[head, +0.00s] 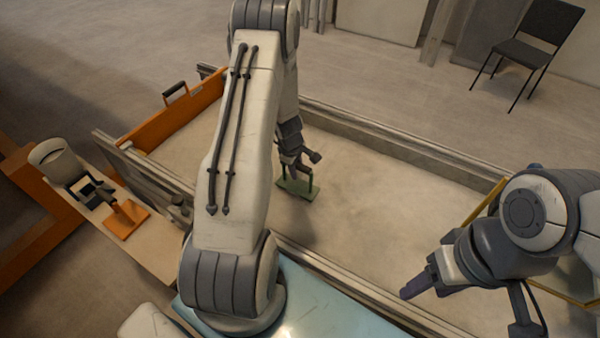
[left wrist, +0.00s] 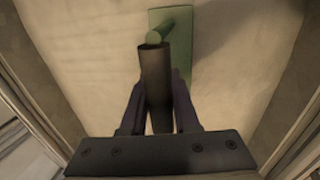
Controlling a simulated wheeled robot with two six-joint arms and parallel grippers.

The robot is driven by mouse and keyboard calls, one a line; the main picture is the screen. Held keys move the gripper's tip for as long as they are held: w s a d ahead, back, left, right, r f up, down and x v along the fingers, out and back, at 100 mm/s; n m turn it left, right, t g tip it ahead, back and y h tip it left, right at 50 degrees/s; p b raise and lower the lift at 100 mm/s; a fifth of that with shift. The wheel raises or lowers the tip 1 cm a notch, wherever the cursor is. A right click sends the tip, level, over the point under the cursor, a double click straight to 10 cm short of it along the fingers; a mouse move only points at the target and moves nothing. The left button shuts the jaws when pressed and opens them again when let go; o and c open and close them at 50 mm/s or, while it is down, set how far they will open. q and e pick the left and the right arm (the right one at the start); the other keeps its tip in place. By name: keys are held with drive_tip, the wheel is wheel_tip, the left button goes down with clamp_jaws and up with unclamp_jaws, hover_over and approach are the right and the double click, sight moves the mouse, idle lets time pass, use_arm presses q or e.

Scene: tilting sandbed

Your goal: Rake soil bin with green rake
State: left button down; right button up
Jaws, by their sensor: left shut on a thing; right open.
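The green rake (head: 297,189) is in the soil bin, with its flat green head low over the pale soil. Whether the head touches the soil is hard to tell. My left gripper (head: 297,163) is above the head, shut on the rake's handle. In the left wrist view the dark handle stands between the two fingers, with the green head (left wrist: 182,55) beyond it. The soil bin (head: 400,150) is a long bed with metal rails, partly hidden behind my left arm. My right gripper (head: 418,287) is open and empty near the bin's front rail at the right.
An orange flat tool (head: 127,218) and a grey cup-like container (head: 54,160) are on the ledge left of the bin. An orange board with a handle (head: 180,105) closes the bin's left end. A black chair (head: 525,52) stands beyond. The soil right of the rake is clear.

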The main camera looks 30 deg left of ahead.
use_arm(q)
drive_tip(key=s+b, duration=0.9)
drive_tip(key=s, duration=0.1)
drive_tip(key=shift+d+f, duration=0.15)
drive_tip(key=shift+d, duration=0.15)
wheel_tip(320, 180, up, 12)
drive_tip(key=p, duration=1.1)
drive_tip(key=shift+w+f, duration=0.15)
drive_tip(key=shift+w, duration=0.1)
